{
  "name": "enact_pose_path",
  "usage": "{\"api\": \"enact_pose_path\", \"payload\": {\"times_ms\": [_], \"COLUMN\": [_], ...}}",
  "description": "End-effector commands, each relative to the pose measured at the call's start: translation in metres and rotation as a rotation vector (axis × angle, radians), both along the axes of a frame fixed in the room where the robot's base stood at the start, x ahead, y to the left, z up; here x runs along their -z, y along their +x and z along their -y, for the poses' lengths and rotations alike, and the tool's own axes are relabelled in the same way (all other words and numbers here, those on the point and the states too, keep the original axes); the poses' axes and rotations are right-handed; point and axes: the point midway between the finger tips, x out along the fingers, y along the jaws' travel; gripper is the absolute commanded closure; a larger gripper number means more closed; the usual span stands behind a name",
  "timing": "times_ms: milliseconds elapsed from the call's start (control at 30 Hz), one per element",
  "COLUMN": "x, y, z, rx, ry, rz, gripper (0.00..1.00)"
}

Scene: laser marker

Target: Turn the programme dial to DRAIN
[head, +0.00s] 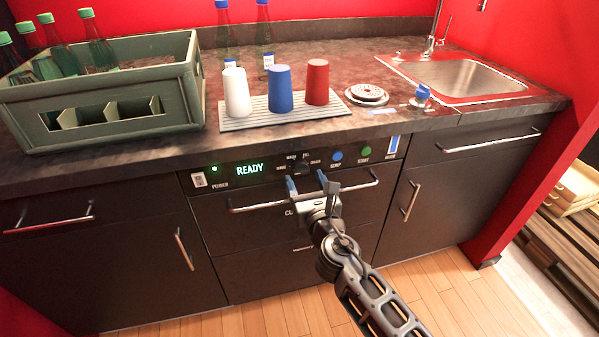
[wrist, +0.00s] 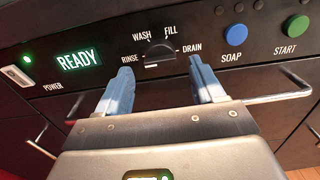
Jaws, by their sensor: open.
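The programme dial (wrist: 159,50) is a dark round knob on the black control panel, with RINSE, WASH, FILL and DRAIN printed around it from left to right. DRAIN is at its right. I cannot tell for sure which label the dial points to. In the head view the dial (head: 301,168) is small, just above my gripper's fingertips. My gripper (wrist: 160,66) has two blue fingers, open and empty, one on each side below the dial. It also shows in the head view (head: 307,182), in front of the panel. Whether the fingers touch the dial is unclear.
The lit display (wrist: 79,60) reads READY. A green light and POWER switch (wrist: 17,76) are at left; blue SOAP (wrist: 235,35) and green START (wrist: 297,26) buttons are at right. A drawer handle (head: 255,206) runs below the panel. Cups stand on a rack (head: 250,123) above.

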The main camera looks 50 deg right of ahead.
Motion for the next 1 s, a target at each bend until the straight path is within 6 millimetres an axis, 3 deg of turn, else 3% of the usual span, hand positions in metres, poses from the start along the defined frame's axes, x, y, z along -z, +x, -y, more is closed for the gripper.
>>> {"api": "enact_pose_path", "payload": {"times_ms": [200,567,1000], "x": [-0.001,0.000,0.000], "y": [0.021,0.026,0.026], "z": [0.015,0.018,0.017], "rx": [0.001,-0.001,-0.001], "ry": [0.002,0.003,0.003], "rz": [0.002,0.001,0.001], "gripper": [0.32,0.32,0.72]}}
